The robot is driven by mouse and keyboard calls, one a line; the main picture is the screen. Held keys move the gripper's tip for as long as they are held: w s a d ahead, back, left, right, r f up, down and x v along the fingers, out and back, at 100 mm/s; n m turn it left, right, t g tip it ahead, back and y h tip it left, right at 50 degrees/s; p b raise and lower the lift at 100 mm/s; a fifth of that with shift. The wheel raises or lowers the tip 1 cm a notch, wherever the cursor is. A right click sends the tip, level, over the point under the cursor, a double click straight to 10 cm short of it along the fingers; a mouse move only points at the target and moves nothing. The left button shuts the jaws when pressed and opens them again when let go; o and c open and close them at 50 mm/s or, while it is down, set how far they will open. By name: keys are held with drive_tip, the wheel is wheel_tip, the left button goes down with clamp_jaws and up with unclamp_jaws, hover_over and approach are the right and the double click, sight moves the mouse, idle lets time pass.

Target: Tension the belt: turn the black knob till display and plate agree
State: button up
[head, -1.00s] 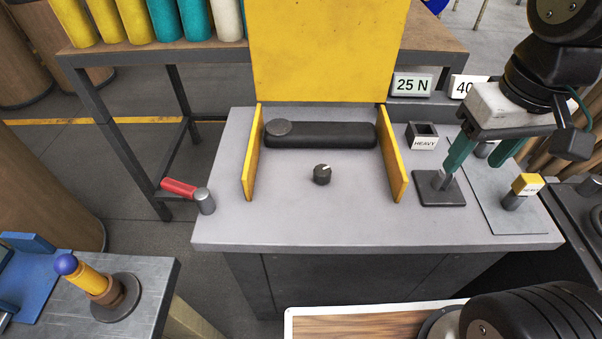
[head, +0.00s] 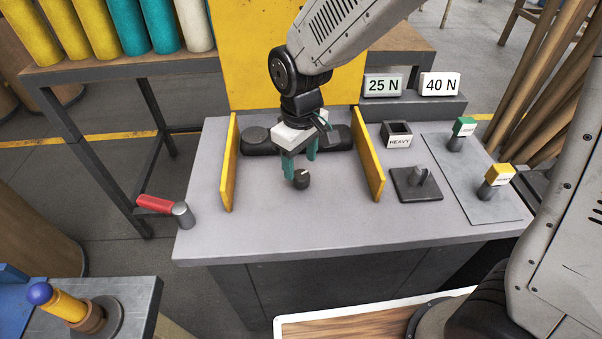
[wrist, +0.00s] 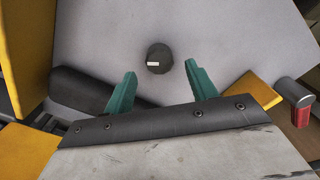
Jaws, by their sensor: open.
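The black knob (head: 302,180) stands on the grey bench top between two yellow side guards. It has a white index mark, which also shows on the knob in the wrist view (wrist: 159,58). My gripper (head: 300,172) is open above and just behind the knob, its teal fingers pointing down. In the wrist view the knob lies beyond the fingertips, between their lines, and looks untouched. The black belt roller (head: 258,141) lies behind, partly hidden by my gripper. Two signs at the back right read 25 N (head: 382,85) and 40 N (head: 440,84); I cannot tell which is display or plate.
Yellow guards (head: 229,165) (head: 369,155) flank the knob. To the right are a HEAVY socket (head: 397,135), a lever on a dark plate (head: 417,185), and green-topped (head: 465,127) and yellow-topped (head: 498,175) posts. A red-handled crank (head: 156,204) sits at the left edge.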

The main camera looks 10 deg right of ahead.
sight(301, 174)
drive_tip(key=shift+f, duration=2.4)
drive_tip(key=shift+c, duration=0.4)
drive_tip(key=c, duration=0.9)
drive_tip(key=m, duration=1.1)
drive_tip(key=shift+m, duration=0.4)
